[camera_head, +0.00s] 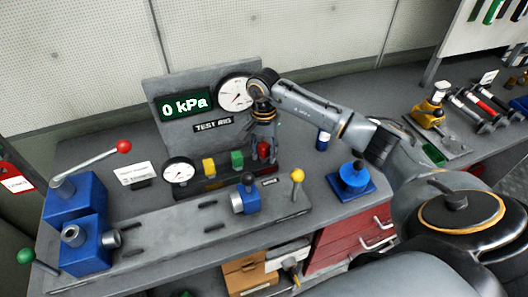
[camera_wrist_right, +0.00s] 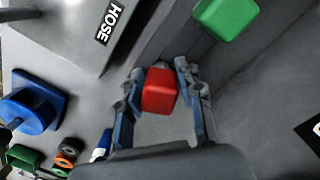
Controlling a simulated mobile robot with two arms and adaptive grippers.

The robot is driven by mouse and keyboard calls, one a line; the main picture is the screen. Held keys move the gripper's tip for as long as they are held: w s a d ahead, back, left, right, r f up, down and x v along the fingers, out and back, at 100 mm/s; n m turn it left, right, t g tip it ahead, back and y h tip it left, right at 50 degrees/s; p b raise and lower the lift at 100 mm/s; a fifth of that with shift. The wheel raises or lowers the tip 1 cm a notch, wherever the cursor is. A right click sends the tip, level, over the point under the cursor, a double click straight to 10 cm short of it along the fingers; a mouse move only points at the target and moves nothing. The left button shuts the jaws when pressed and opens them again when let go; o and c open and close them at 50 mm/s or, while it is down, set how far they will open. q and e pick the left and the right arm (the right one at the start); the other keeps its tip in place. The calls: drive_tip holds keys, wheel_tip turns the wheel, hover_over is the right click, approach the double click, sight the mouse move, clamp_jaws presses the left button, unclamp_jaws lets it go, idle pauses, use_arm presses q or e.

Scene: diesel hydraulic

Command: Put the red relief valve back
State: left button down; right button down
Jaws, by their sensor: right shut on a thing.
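The red relief valve (camera_head: 263,150) is a small red block at the right end of a row on the test rig. My right gripper (camera_head: 264,128) points down over it from above and is shut on it. In the right wrist view the red block (camera_wrist_right: 160,92) sits between the two fingers of the gripper (camera_wrist_right: 160,78). A green block (camera_head: 237,159) and a yellow block (camera_head: 209,166) stand to its left on the same dark rail (camera_head: 190,190). The red block's underside is hidden, so I cannot tell whether it touches the rail. My left gripper is not in view.
The rig's back panel (camera_head: 160,85) with a 0 kPa display and a gauge (camera_head: 236,94) rises close behind my right gripper. A blue fitting (camera_head: 245,200) and yellow-knobbed lever (camera_head: 297,176) stand in front. A blue pump-like part (camera_head: 354,178) stands to the right.

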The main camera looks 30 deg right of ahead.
drive_tip(key=shift+f, duration=0.2)
drive_tip(key=c, duration=0.9)
unclamp_jaws()
drive_tip(key=shift+o, duration=0.2)
drive_tip(key=shift+r+p, duration=1)
drive_tip(key=shift+p, duration=0.05)
drive_tip(key=shift+w+d+r+b, duration=0.15)
drive_tip(key=shift+r+b, duration=0.5)
drive_tip(key=shift+b, duration=0.45)
drive_tip(key=r+b, duration=0.1)
drive_tip(key=r, duration=0.4)
drive_tip(key=r+b, duration=0.1)
drive_tip(key=r, duration=0.4)
drive_tip(key=shift+w+d+b, duration=0.1)
drive_tip(key=shift+w+b, duration=0.1)
drive_tip(key=shift+b, duration=0.15)
